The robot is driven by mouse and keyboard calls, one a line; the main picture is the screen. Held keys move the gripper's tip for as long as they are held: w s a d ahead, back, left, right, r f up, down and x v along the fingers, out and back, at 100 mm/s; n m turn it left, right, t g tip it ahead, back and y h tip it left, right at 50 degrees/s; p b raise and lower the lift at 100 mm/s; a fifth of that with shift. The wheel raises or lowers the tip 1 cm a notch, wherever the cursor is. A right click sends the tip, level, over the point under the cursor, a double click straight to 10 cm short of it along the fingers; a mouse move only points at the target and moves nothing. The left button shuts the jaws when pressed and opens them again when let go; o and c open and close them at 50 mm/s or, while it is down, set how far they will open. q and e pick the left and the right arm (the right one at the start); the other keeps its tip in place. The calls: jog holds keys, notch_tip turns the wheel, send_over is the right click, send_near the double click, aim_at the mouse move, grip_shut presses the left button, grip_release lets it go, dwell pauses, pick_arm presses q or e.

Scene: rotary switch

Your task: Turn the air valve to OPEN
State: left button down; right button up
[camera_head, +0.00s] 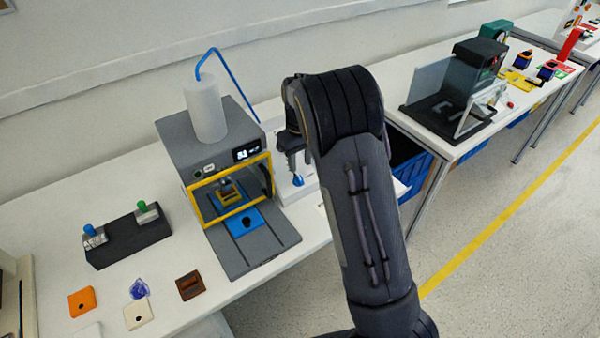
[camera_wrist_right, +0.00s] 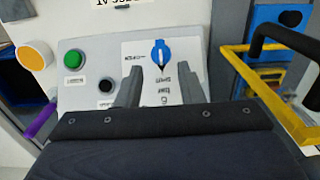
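The air valve is a blue rotary knob (camera_wrist_right: 160,54) on a white label plate (camera_wrist_right: 145,46) of a control panel. Its narrow end points down in the right wrist view. The small lettering left of and below it is too small to read surely. In the head view the blue knob (camera_head: 298,181) shows just below my right gripper (camera_head: 299,168). In the wrist view my right gripper (camera_wrist_right: 158,70) is open, its two fingers apart on either side below the knob, with nothing between them. I cannot tell whether they touch the panel. My left gripper is not in view.
A black box (camera_head: 127,236) stands farther left on the table.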

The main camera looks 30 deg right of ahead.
aim_at(300, 178)
notch_tip(300, 178, down, 6)
jog(key=shift+r, duration=0.1)
jog(key=c, duration=0.7)
